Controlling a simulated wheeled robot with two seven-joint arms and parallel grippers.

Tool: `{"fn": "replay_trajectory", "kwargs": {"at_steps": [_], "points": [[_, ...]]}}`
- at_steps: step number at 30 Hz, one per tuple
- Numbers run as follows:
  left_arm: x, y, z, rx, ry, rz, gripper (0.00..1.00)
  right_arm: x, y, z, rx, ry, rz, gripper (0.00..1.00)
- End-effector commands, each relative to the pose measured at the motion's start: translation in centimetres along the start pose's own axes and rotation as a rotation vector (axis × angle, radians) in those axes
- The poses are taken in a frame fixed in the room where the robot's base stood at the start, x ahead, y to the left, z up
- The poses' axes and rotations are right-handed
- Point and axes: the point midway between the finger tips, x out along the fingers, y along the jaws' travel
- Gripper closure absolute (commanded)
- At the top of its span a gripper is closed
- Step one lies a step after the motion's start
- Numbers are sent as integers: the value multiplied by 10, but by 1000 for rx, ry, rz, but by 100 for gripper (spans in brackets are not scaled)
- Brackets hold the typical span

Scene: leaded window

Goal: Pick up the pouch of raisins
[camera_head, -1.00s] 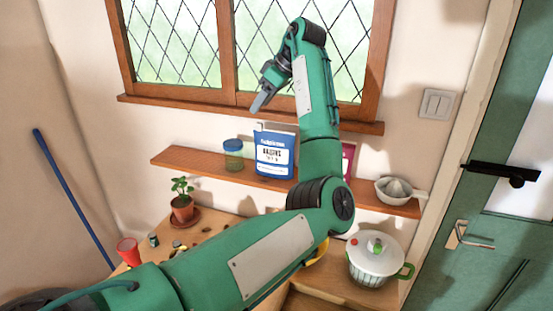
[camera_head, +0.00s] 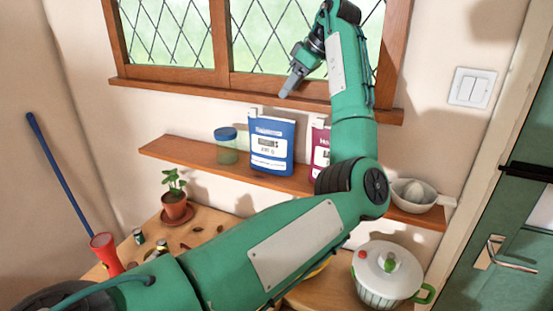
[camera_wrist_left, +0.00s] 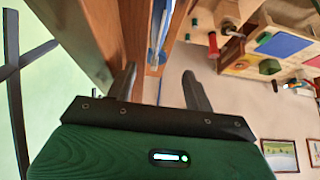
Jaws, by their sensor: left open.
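A blue pouch (camera_head: 271,143) with a white label stands upright on the wall shelf (camera_head: 200,158). A magenta pouch (camera_head: 320,148) stands to its right, partly hidden behind my left arm. The print is too small to tell surely which holds raisins. My left gripper (camera_head: 288,91) is open and empty, above the blue pouch and in front of the window sill. In the left wrist view, a narrow blue and white strip, apparently the blue pouch's edge (camera_wrist_left: 158,38), shows beyond and between the open fingers (camera_wrist_left: 158,88). My right gripper is not in view.
A blue-lidded jar (camera_head: 226,147) stands left of the blue pouch, with a gap between. A white citrus squeezer (camera_head: 413,192) sits at the shelf's right end. The window sill (camera_head: 230,94) juts out above. Below are a potted plant (camera_head: 175,200) and a lidded pot (camera_head: 389,272).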

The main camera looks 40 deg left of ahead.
Motion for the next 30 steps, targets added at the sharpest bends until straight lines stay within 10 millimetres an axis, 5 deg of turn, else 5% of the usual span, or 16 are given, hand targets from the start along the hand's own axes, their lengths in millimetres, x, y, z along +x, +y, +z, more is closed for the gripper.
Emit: {"fn": "replay_trajectory", "kwargs": {"at_steps": [15,30], "points": [[74,0,0,0,0,-1,48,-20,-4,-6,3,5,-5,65],[114,7,1,1,0,-2,48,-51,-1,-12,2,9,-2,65]]}}
